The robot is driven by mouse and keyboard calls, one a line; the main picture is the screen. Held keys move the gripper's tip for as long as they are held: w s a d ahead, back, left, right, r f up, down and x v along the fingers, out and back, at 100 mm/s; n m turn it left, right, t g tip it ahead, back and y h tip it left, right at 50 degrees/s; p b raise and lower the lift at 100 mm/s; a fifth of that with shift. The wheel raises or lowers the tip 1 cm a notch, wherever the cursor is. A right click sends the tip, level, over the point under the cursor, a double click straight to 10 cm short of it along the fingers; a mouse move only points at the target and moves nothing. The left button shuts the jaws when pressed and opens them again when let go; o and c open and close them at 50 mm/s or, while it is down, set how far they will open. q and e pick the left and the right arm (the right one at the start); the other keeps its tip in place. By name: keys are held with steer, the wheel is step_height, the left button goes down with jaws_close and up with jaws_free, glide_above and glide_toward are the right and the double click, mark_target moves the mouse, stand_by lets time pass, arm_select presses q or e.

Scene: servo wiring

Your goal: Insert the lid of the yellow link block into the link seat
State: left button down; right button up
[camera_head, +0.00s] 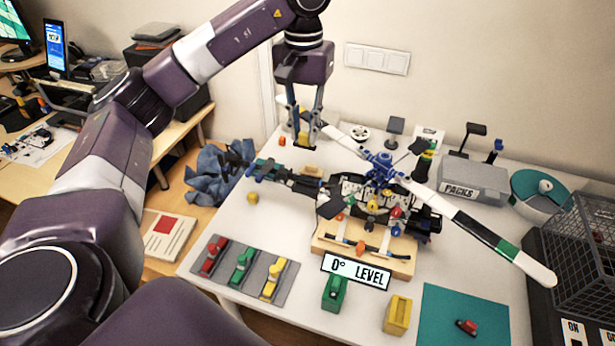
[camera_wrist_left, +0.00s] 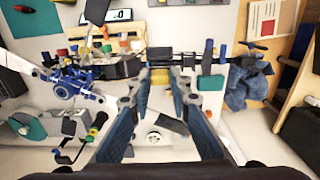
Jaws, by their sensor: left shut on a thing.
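My left gripper (camera_head: 304,136) hangs over the back of the white table, left of the wiring rig. Its fingers are shut on a small yellow piece (camera_head: 302,140), apparently the lid, which also shows between the fingertips in the wrist view (camera_wrist_left: 160,76). A larger yellow block (camera_head: 397,314) stands at the table's front edge, and another yellow piece (camera_head: 271,281) lies in the grey tray (camera_head: 220,288). I cannot tell which is the link block or which part of the rig is the link seat. My right gripper is not in view.
The rig stands on a wooden base (camera_head: 345,258) with a "0° LEVEL" sign (camera_head: 356,271). A long striped rod (camera_head: 470,228) crosses it. A blue cloth (camera_head: 215,172) lies at left, a "PACKS" box (camera_head: 470,181) and wire basket (camera_head: 580,240) at right. A teal mat (camera_head: 450,305) is in front.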

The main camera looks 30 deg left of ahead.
arm_select(q)
step_height(320, 180, down, 9)
steer(key=shift+r+p, duration=0.1)
steer(key=shift+p, duration=0.65)
step_height(320, 180, down, 4)
steer(key=shift+f+p, duration=0.15)
steer(key=shift+p, duration=0.3)
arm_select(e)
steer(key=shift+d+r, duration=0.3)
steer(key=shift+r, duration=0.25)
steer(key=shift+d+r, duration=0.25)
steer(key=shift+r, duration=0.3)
arm_select(q)
steer(key=shift+f, duration=0.1)
steer(key=c, duration=1.8)
jaws_free()
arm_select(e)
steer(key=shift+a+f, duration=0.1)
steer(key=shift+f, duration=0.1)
